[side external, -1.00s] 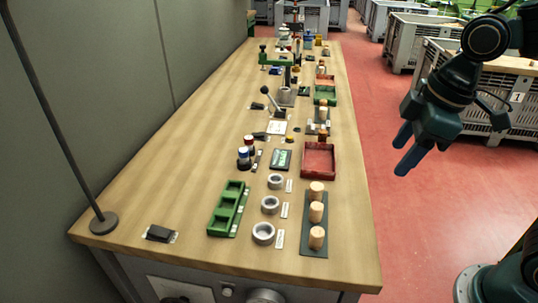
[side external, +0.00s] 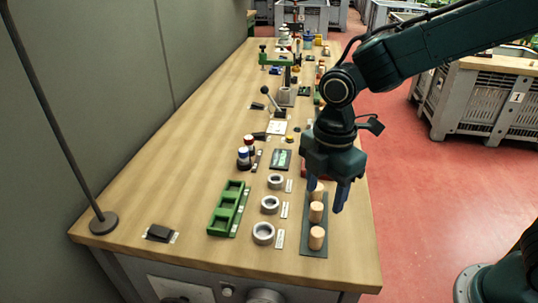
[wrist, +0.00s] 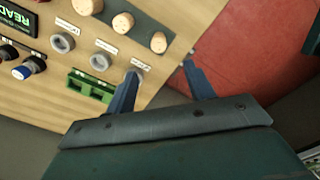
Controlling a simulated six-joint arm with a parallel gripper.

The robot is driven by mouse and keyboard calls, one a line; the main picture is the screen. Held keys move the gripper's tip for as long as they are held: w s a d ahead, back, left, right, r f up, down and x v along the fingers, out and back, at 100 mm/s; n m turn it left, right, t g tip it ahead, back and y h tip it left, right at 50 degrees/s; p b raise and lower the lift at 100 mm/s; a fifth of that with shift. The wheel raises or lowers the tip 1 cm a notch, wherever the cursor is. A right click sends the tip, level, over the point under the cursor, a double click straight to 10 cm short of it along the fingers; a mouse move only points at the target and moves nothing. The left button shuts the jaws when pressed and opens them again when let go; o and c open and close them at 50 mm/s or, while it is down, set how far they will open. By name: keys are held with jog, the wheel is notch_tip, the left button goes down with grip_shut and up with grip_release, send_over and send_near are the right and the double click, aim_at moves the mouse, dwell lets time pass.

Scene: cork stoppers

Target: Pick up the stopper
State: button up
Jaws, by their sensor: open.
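Three pale cork stoppers stand in a row on a dark strip (side external: 311,250) near the bench's right edge: a near one (side external: 317,237), a middle one (side external: 316,212) and a far one (side external: 317,193) partly covered by my gripper. The wrist view shows them too, at one end (wrist: 158,42), in the middle (wrist: 122,23) and at the other end (wrist: 87,6). My gripper (side external: 327,197) is open and empty, fingers pointing down by the far and middle stoppers. In the wrist view no stopper lies between the fingertips (wrist: 160,70). Its height above the stoppers is hard to judge.
Several grey rings, including one (side external: 263,232), stand left of the strip. A green slotted holder (side external: 228,208) is further left.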

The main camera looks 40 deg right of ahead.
aim_at(317, 231)
jog(key=shift+f, duration=4.35)
jog(key=shift+f, duration=2.55)
jog(key=shift+w, duration=0.1)
jog(key=shift+c, duration=0.4)
jog(key=c, duration=0.9)
